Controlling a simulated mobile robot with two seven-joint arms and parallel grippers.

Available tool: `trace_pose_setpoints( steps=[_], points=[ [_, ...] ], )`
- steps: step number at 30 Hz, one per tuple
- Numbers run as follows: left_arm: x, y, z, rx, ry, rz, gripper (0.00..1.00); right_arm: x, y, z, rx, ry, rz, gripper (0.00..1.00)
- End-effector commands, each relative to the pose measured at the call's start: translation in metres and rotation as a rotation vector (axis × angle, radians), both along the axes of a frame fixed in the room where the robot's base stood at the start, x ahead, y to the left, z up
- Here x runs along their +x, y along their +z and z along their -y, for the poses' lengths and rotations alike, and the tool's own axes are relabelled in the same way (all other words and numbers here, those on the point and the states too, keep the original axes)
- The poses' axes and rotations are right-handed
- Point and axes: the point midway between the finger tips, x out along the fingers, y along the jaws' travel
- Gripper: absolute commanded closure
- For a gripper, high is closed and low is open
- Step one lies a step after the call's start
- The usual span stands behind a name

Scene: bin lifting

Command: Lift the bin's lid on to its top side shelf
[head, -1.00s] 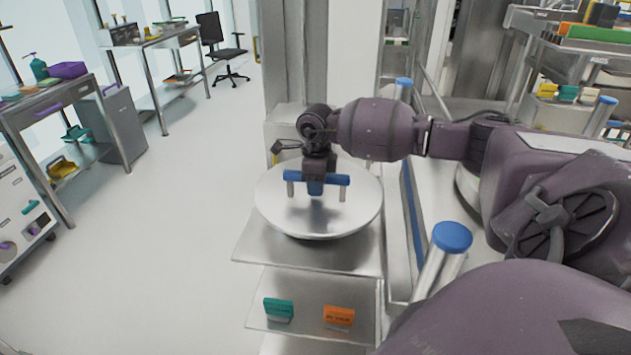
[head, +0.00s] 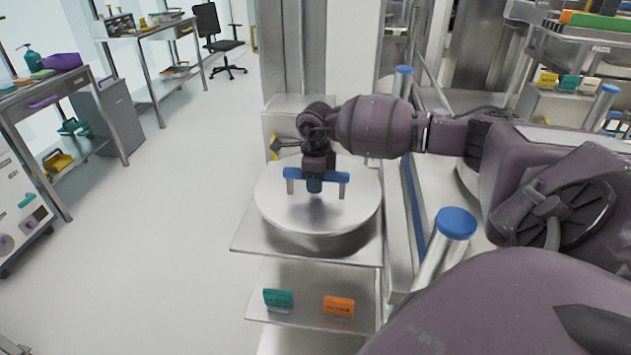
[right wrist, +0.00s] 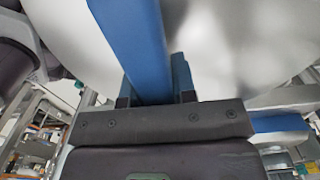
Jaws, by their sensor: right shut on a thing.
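The round metal lid (head: 275,205) with a blue bar handle (head: 335,177) is in the middle of the head view. My right gripper (head: 317,172) comes down from above and is shut on the handle. The blue handle (right wrist: 135,45) also runs between the fingers in the right wrist view, with the pale lid (right wrist: 230,45) behind it. The lid is roughly level over the top shelf (head: 252,240). A darker band shows under its rim; I cannot tell whether it is a side or a reflection. The bin cannot be made out clearly. My left gripper is not in view.
A lower shelf (head: 310,310) holds a green tag block (head: 278,299) and an orange one (head: 339,306). A blue-capped post (head: 455,224) stands to the right. Tables and a chair (head: 212,35) are at the left, with open floor (head: 170,240) between.

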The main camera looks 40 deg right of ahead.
Motion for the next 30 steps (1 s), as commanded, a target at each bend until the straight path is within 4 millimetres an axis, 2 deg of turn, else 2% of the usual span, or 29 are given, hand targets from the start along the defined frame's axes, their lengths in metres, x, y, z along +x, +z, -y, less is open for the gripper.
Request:
trace_pose_setpoints(
  steps=[15, 30],
  points=[
    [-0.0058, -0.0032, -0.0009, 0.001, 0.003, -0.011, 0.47, 0.0017, 0.0023, 0.0002, 0.000, 0.000, 0.006, 1.00],
    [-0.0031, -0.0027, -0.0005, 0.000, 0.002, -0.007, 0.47, 0.0017, 0.0014, 0.0003, 0.000, 0.000, 0.006, 1.00]
  ],
)
